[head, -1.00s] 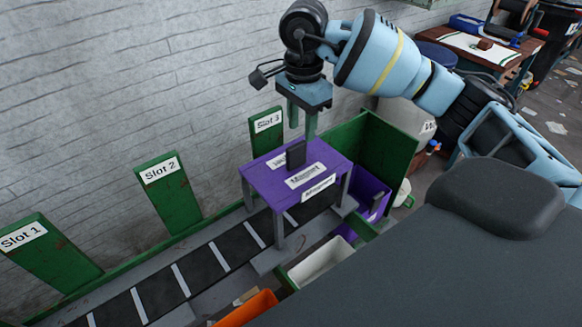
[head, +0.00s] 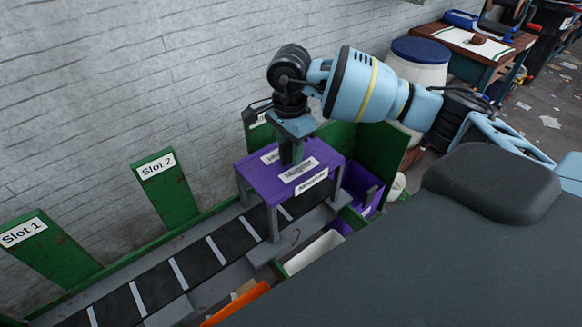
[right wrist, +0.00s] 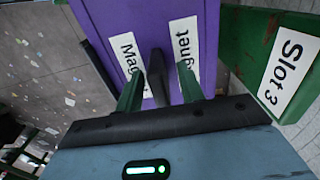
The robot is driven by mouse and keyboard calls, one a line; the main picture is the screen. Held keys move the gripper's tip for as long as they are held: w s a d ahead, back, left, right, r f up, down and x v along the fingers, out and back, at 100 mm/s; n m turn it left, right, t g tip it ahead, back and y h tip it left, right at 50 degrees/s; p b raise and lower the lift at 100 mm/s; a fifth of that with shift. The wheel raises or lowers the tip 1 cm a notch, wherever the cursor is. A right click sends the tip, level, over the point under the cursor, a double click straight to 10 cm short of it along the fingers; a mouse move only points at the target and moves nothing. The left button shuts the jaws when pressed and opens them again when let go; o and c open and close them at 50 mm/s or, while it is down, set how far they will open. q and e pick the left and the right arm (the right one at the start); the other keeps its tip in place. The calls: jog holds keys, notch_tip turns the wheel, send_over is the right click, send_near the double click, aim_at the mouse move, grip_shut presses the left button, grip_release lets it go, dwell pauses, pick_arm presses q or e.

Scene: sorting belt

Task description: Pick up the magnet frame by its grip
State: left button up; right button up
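The purple magnet frame (head: 262,184), a table-like piece on grey legs with white labels, stands over the belt in the head view. Its top also shows in the right wrist view (right wrist: 150,14). Its dark upright grip (right wrist: 157,70) stands between the green fingers of my right gripper (right wrist: 160,88). The fingers are open, with a gap visible on both sides of the grip. In the head view my right gripper (head: 291,155) points down onto the frame's top and mostly hides the grip. My left gripper is not in view.
The dark belt (head: 190,262) with white stripes runs to the lower left. Green panels marked Slot 1 (head: 50,262) and Slot 2 (head: 170,200) stand along the wall side. A purple bin (head: 362,190), a white bin (head: 312,252) and an orange bin (head: 236,304) sit on the near side.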

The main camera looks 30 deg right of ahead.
grip_shut()
jog(key=shift+r, duration=0.1)
dwell(1.3)
